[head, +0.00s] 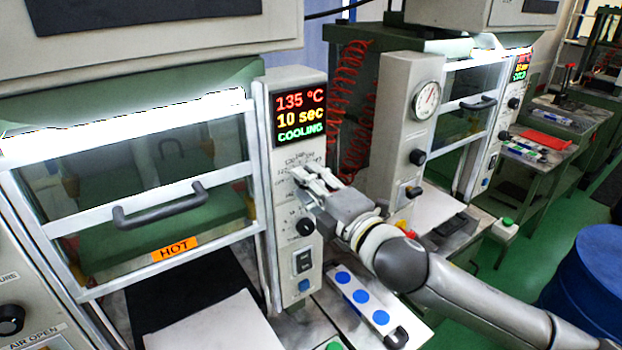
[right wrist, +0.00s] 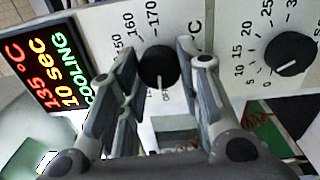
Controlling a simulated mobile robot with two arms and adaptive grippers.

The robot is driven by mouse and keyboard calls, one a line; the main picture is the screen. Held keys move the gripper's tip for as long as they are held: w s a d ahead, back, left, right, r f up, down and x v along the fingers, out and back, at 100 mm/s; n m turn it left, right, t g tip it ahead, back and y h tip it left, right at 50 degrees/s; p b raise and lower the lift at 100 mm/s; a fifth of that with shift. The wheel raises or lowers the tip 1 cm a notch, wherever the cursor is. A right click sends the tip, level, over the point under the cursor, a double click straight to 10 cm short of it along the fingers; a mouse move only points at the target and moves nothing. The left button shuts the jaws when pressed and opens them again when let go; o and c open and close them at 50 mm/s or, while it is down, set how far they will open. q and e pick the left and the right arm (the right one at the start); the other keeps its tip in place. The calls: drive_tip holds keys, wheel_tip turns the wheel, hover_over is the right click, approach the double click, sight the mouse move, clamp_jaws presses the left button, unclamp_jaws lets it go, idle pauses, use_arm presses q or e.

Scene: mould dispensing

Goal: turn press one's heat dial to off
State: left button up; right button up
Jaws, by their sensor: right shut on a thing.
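Press one's control panel (head: 303,150) stands at the centre in the head view. Its display (head: 300,114) reads 135 °C, 10 sec and COOLING. My right gripper (head: 312,180) is at the panel just below the display. In the right wrist view the black heat dial (right wrist: 159,67) sits between the fingers of my right gripper (right wrist: 160,75), which is shut on it. Numbers 150, 160 and 170 show around the dial; the lower part of its scale is partly hidden. In the head view the gripper hides the heat dial. My left gripper is out of view.
A second black dial (right wrist: 287,54), with a scale in tens and fives, sits beside it and shows below my gripper in the head view (head: 305,227). A handled glass door (head: 160,165) with a HOT label is to the left. A blue drum (head: 590,275) stands right.

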drive_tip(key=shift+f+n, duration=0.1)
drive_tip(key=shift+n, duration=0.6)
drive_tip(key=o, duration=1)
drive_tip(key=shift+o, duration=0.2)
drive_tip(key=v, duration=1.2)
